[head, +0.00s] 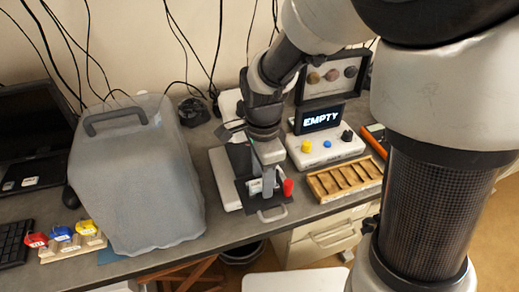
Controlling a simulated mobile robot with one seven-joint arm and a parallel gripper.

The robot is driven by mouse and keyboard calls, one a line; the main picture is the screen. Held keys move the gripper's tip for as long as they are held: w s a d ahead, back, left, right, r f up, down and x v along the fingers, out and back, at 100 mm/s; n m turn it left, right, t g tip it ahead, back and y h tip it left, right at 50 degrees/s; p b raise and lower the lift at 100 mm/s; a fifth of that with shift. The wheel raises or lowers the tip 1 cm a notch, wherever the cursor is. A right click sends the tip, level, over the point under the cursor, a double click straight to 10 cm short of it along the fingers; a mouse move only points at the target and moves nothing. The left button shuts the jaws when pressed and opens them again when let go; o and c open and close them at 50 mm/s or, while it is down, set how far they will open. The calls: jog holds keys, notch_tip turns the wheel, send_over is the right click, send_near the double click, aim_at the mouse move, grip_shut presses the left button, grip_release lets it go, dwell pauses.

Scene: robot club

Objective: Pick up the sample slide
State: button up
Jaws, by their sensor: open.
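My gripper (266,176) points down over the dark stage (247,203) of a small microscope-like device with a white base (224,180). Its jaws are open, though the fingertips are small and partly merge with the device. A small pale piece (256,186) shows on the stage beside the fingers. It may be the sample slide, but I cannot tell for sure, nor whether the fingers touch it. A small red piece (288,187) stands just right of the fingers.
A wooden slotted tray (345,180) lies right of the stage. Behind it a white console (325,150) has coloured knobs and a screen (321,119) reading "EMPTY". A grey covered box (137,180) stands left. Coloured pieces in a wooden holder (72,249) and a keyboard (14,243) lie further left.

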jog(key=c, duration=1.1)
